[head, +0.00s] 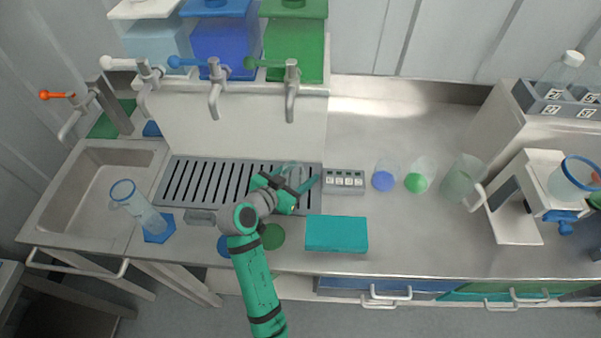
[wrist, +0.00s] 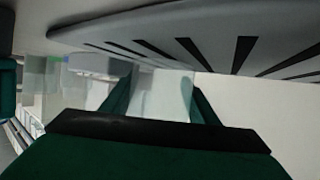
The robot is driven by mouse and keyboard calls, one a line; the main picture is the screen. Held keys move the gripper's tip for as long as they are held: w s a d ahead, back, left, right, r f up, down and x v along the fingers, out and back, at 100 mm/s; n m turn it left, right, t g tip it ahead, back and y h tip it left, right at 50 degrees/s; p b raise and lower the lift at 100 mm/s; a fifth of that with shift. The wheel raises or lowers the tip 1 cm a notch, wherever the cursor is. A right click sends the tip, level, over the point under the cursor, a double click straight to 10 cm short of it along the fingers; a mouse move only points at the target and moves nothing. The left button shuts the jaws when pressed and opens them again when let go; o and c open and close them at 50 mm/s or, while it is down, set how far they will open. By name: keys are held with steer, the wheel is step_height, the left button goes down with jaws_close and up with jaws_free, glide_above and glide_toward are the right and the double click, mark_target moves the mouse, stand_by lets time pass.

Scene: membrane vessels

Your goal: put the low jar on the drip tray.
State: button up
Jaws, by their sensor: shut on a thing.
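My gripper (head: 290,184) is shut on a clear, see-through vessel, the low jar (head: 294,171), at the right end of the drip tray. The jar also shows between the green fingers in the wrist view (wrist: 161,93). The grey drip tray (head: 196,181) with dark slots lies below the taps, and its edge crosses the top of the wrist view (wrist: 130,32). I cannot tell whether the jar touches the tray. My gripper and wrist hide part of both.
A small grey button panel (head: 344,181) is right of the tray. A teal block (head: 337,234) lies in front of it. Several clear vessels, including a mug (head: 460,180), stand further right. A tall vessel (head: 138,206) leans by the sink (head: 95,180). Taps (head: 291,95) overhang the tray.

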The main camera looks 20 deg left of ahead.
steer(key=shift+s+a+f, duration=0.1)
steer(key=shift+s+f, duration=0.05)
steer(key=o, duration=0.8)
steer(key=shift+c, duration=0.2)
steer(key=shift+s+r, duration=0.15)
steer(key=shift+r, duration=0.05)
steer(key=v, duration=1.1)
steer(key=shift+s+r, duration=0.15)
steer(key=shift+s, duration=0.1)
